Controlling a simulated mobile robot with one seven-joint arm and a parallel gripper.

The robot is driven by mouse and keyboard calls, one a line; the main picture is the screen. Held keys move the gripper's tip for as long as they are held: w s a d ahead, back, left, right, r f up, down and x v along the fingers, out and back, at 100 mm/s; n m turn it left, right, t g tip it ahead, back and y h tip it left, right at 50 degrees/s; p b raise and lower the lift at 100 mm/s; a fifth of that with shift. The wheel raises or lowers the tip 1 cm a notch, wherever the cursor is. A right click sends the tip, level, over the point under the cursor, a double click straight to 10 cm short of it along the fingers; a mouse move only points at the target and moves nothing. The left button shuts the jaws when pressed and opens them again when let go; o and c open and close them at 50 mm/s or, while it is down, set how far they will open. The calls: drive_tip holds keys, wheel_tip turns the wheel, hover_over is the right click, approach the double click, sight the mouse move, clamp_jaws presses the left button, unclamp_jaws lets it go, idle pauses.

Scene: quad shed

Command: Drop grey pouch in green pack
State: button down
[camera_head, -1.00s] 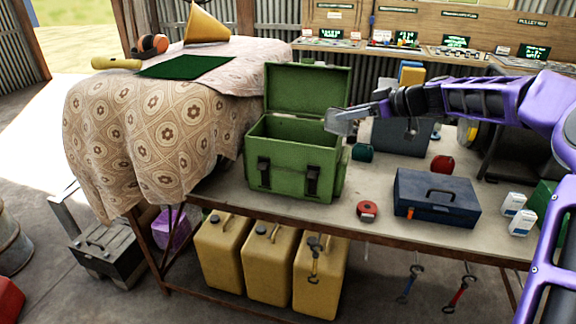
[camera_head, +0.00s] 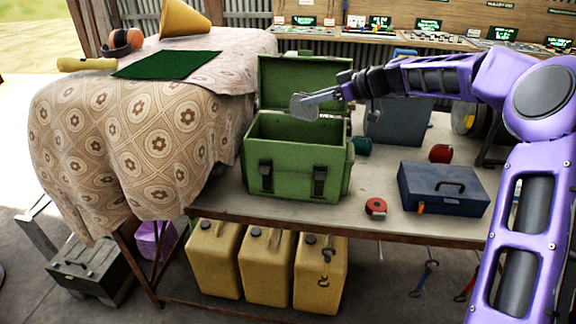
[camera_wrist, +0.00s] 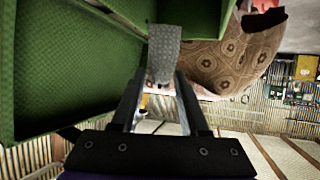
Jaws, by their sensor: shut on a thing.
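The green pack (camera_head: 282,182) stands on the workbench with its lid raised, and its open mouth faces up. It also shows in the wrist view (camera_wrist: 75,70), large along the left and top. My gripper (camera_head: 318,97) is shut on the grey pouch (camera_head: 303,106) and holds it above the right part of the pack's opening, in front of the lid. In the wrist view the pouch (camera_wrist: 164,52) sits between the two fingertips, beside the green walls. The bottom inside the pack is hidden in the head view.
On the bench (camera_head: 375,222), a red tape measure (camera_head: 376,206) and a blue toolbox (camera_head: 443,188) lie right of the pack. A cloth-covered table (camera_head: 120,130) stands left. Yellow jerrycans (camera_head: 215,258) stand below. A grey case (camera_head: 395,125) is behind.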

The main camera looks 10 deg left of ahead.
sight(318, 118)
drive_tip(key=shift+f+b, duration=1)
drive_tip(key=shift+f, duration=2)
drive_tip(key=shift+c, duration=1.7)
unclamp_jaws()
drive_tip(key=shift+d, duration=0.1)
drive_tip(key=v, duration=1.7)
drive_tip(key=shift+s, duration=0.15)
